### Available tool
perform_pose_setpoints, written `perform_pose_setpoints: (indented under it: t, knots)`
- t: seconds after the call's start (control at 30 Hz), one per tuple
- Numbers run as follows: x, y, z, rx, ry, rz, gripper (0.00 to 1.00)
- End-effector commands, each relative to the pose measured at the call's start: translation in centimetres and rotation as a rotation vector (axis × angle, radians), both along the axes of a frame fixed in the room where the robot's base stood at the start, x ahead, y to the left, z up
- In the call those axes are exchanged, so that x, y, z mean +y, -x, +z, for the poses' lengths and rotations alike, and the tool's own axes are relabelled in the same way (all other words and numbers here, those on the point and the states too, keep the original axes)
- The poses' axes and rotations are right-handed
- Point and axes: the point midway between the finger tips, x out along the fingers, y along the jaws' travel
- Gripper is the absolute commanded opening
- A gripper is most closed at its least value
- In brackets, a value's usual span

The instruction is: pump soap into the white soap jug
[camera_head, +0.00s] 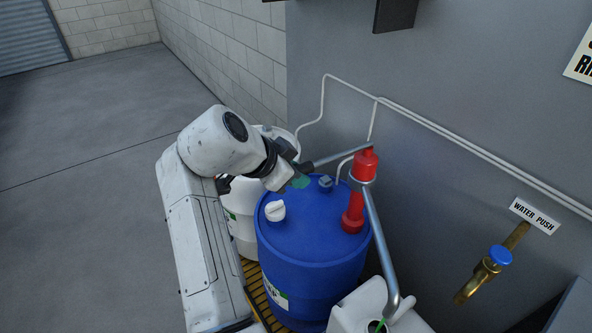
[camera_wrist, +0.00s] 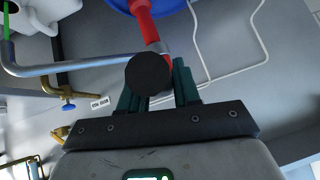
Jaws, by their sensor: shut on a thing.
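A red hand pump (camera_head: 364,165) stands on the blue drum (camera_head: 312,243). Its metal lever (camera_head: 340,154) reaches left to a black grip. My gripper (camera_head: 298,176) is shut on this pump handle above the drum. In the wrist view the round black end of the grip (camera_wrist: 150,75) lies between my teal fingers (camera_wrist: 158,95). The pump's grey spout pipe (camera_head: 378,235) slopes down to the white soap jug (camera_head: 352,306) at the bottom edge. A green strand shows at the pipe's end over the jug's opening (camera_wrist: 6,22). The jug is partly cut off in both views.
White drums (camera_head: 242,212) stand behind and left of the blue drum, on a yellow slatted base (camera_head: 257,292). A brass tap (camera_head: 484,273) with a blue handle sticks out of the grey wall at right. Open floor (camera_head: 90,230) lies to the left.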

Motion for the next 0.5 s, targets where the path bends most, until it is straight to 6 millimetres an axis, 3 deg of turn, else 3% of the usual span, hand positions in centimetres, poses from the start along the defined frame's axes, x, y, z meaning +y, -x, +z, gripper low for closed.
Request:
perform_pose_setpoints:
  t: [0.1, 0.5]
  knots:
    - [0.01, 0.05, -0.9, -0.013, 0.023, 0.0, 0.0]
    - [0.03, 0.09, -1.05, -0.022, 0.038, -0.001, 0.0]
